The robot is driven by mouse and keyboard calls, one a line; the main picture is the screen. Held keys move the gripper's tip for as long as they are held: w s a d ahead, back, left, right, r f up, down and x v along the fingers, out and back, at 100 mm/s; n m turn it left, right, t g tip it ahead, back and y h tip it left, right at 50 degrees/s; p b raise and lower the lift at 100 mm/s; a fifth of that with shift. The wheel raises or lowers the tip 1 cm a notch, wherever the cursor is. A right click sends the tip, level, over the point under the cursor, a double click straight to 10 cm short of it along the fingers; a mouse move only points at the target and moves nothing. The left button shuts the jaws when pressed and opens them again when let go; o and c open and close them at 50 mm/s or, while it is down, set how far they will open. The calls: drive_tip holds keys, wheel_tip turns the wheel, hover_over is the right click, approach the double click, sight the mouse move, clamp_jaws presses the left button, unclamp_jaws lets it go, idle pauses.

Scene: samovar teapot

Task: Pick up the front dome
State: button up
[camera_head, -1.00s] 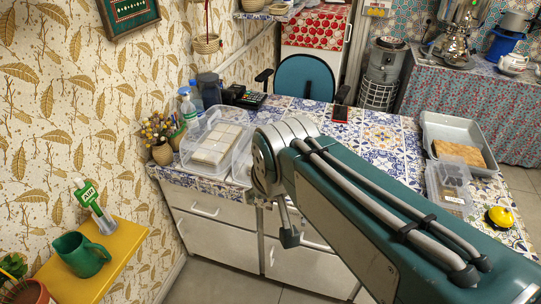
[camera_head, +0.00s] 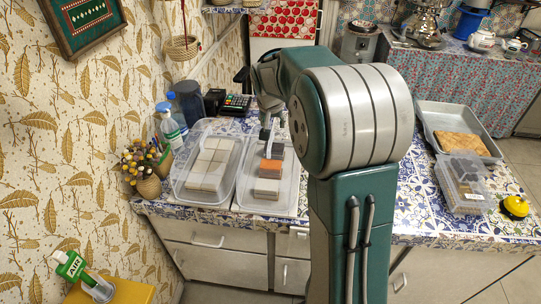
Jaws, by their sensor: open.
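Two clear plastic domed containers stand side by side on the tiled counter (camera_head: 425,225). The left clear dome (camera_head: 180,180) covers pale square blocks (camera_head: 207,160). The right clear container (camera_head: 247,200) holds pale and orange-brown blocks (camera_head: 268,175). I cannot tell which of them is the front dome, or whether the right one has its cover on. My gripper (camera_head: 266,134) points down at the far end of the right container, open and with nothing seen in it. Its fingertips are small and partly lost against the blocks, so I cannot tell if they touch anything.
Bottles (camera_head: 170,128), a card terminal (camera_head: 236,104) and a dried-flower vase (camera_head: 148,183) crowd the left back. A grey tray with bread (camera_head: 458,146), a small clear box (camera_head: 463,190) and a yellow bell (camera_head: 515,206) stand at right. My arm hides the counter's middle.

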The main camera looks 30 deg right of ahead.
sight(270, 141)
drive_tip(key=x, duration=0.7)
drive_tip(key=a+x, duration=0.1)
drive_tip(key=x, duration=0.3)
drive_tip(key=shift+w+f, duration=0.2)
drive_tip(key=shift+f, duration=0.05)
clamp_jaws()
